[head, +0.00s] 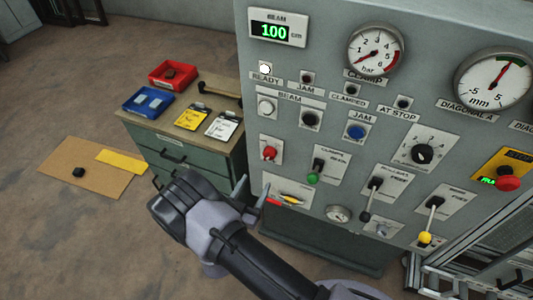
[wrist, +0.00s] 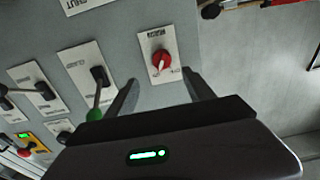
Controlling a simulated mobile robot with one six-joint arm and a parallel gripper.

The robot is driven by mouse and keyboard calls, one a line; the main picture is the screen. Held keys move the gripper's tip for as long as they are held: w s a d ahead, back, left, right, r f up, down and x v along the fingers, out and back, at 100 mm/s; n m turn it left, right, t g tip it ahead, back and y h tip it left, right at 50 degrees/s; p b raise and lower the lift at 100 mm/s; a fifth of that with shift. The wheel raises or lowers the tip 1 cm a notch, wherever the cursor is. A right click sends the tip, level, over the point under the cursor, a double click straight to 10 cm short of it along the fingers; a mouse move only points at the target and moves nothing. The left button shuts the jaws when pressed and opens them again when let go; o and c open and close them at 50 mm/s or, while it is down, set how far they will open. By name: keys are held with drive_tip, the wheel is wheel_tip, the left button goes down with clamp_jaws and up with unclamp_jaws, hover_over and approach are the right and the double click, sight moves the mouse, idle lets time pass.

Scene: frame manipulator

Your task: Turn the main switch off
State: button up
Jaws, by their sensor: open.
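The main switch looks to be the red knob (head: 269,153) on a white plate at the panel's lower left in the head view. In the wrist view the red knob (wrist: 161,60) sits on its plate (wrist: 158,40) beyond and between my fingers, with its label unreadable. My gripper (head: 251,190) is open and empty, its fingers pointing at the panel from below and left of the knob in the head view. A gap seems to remain between fingertips and knob. The fingers also show in the wrist view (wrist: 161,84).
A lever with a green ball (head: 313,178) is the knob's close neighbour on the grey panel (head: 330,130). A plate with a red and yellow item (head: 290,199) is just below. A drawer cabinet (head: 190,150) with trays and cards stands left.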

sight(267, 159)
drive_tip(key=x, duration=1.1)
drive_tip(key=shift+w+a+f+b, duration=0.1)
drive_tip(key=shift+w+b, duration=0.15)
drive_tip(key=shift+b, duration=0.05)
clamp_jaws()
